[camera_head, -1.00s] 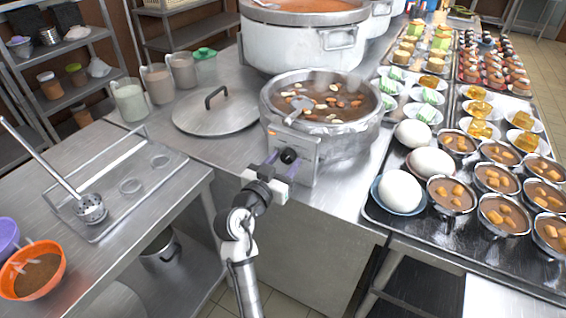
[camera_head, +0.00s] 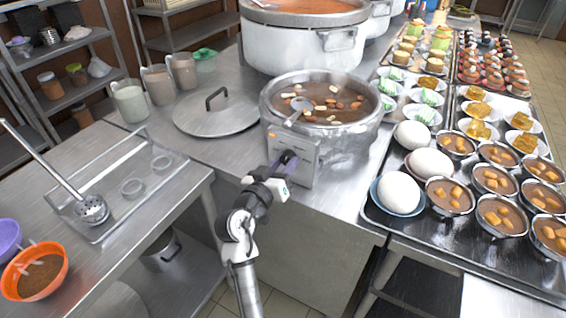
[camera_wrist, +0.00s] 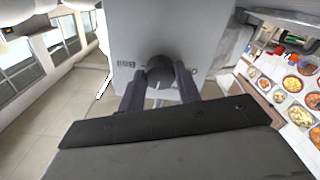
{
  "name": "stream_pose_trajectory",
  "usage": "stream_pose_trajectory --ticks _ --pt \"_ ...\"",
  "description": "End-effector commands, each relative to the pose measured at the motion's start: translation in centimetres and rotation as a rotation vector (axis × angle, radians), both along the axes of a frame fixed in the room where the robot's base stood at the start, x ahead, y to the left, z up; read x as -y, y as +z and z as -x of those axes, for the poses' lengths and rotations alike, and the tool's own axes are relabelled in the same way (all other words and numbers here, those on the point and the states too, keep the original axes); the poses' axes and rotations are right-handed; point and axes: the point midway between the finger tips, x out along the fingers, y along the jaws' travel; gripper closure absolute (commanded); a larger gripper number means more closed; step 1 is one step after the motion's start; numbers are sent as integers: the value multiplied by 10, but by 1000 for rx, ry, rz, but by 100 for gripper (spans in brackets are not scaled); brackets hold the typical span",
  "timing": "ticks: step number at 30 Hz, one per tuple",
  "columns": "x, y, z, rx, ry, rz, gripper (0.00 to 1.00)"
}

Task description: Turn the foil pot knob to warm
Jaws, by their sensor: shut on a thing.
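The foil-wrapped pot (camera_head: 345,139) stands on the steel counter, full of brown congee with chunks and a ladle in it. A metal control panel (camera_head: 304,157) is on its front. In the wrist view the panel (camera_wrist: 205,45) fills the upper middle. Its dark round knob (camera_wrist: 160,72) has a pale pointer line facing downward in that picture. My gripper (camera_wrist: 160,88) is shut on the knob, one finger on each side. In the head view my gripper (camera_head: 285,162) is at the panel and hides the knob.
A lid (camera_head: 216,111) with a black handle lies left of the pot. A large white stockpot (camera_head: 290,47) stands behind. Trays with white domes (camera_head: 399,192) and several bowls are close on the right. A side table with a strainer ladle (camera_head: 91,209) is at left.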

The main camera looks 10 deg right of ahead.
Motion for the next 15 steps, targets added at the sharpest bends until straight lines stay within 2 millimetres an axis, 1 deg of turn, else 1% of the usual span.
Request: stream_pose_trajectory --ticks 6,15 --pt "1 2 0 -125 -1 167 90" --pt "1 2 1 -275 -1 375 90"
